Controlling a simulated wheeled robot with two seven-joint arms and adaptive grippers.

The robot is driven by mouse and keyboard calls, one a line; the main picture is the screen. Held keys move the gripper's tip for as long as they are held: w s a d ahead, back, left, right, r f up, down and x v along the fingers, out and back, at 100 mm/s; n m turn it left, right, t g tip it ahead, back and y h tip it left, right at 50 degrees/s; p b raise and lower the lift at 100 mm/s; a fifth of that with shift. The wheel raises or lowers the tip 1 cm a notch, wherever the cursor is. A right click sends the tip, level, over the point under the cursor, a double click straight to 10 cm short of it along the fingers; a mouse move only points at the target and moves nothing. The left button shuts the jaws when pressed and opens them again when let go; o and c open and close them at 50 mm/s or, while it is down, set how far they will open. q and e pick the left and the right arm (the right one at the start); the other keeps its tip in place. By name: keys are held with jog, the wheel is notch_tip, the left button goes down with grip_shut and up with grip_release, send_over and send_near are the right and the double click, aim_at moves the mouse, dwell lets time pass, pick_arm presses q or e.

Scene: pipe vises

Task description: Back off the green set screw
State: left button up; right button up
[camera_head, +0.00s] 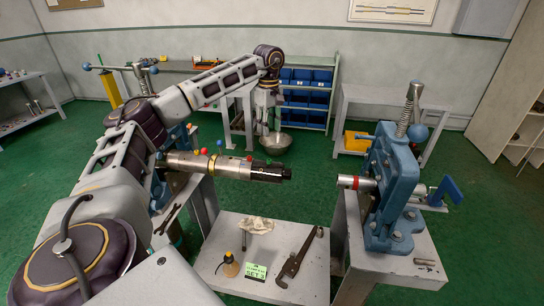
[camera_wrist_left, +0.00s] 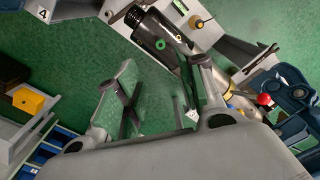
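A steel pipe (camera_head: 225,167) with a black end piece (camera_head: 268,173) lies level in the left blue vise (camera_head: 178,140). My left gripper (camera_head: 267,131) hangs down beyond and above the pipe, apart from the screw. In the left wrist view its fingers (camera_wrist_left: 160,98) are spread with only floor between them. My right gripper is not in view.
A right vise (camera_head: 395,180) holds a red-banded pipe (camera_head: 349,182). A low table (camera_head: 222,228) holds a wrench (camera_head: 297,253) and a green card (camera_head: 257,263).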

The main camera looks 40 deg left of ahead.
aim_at(269, 160)
pick_arm(q)
jog(key=shift+s, duration=0.1)
dwell(0.4)
notch_tip(269, 160, down, 12)
jog(key=shift+f, duration=0.85)
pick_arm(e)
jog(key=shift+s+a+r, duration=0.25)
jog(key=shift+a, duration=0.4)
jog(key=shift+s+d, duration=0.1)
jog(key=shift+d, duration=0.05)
pick_arm(q)
jog(key=c, duration=0.8)
jog(key=shift+p, duration=0.3)
grip_shut()
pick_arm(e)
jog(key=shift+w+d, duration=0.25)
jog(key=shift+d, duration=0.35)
